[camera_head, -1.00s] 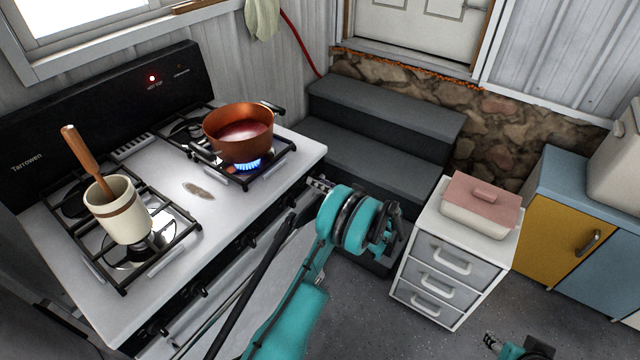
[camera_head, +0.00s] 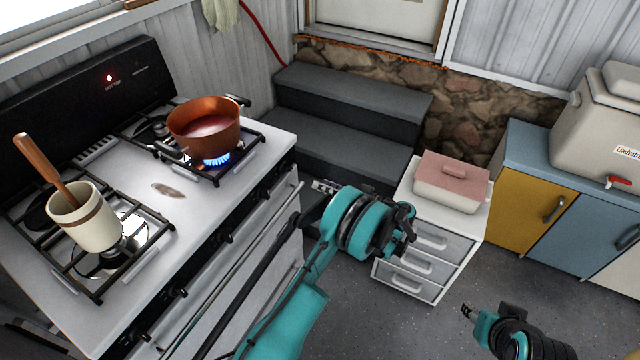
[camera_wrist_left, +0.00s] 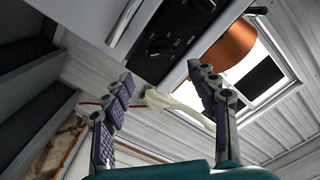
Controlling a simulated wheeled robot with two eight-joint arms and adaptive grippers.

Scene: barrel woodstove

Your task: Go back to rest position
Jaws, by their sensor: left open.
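My left gripper (camera_head: 324,187) is in front of the stove's right front corner, in the middle of the head view. In the left wrist view its two fingers (camera_wrist_left: 160,70) are spread apart with nothing between them. My right gripper (camera_head: 468,312) shows low at the right of the head view, above the floor. It is small there, and I cannot tell whether it is open or shut. A copper pot (camera_head: 204,126) stands on a lit back burner, away from both grippers. It also shows in the left wrist view (camera_wrist_left: 230,55).
The white stove (camera_head: 150,215) carries a cream crock (camera_head: 88,222) with a wooden handle in it. Dark steps (camera_head: 345,115) stand behind my left gripper. A white drawer unit (camera_head: 430,268) holds a pink-lidded dish (camera_head: 452,185). Floor around my right gripper is clear.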

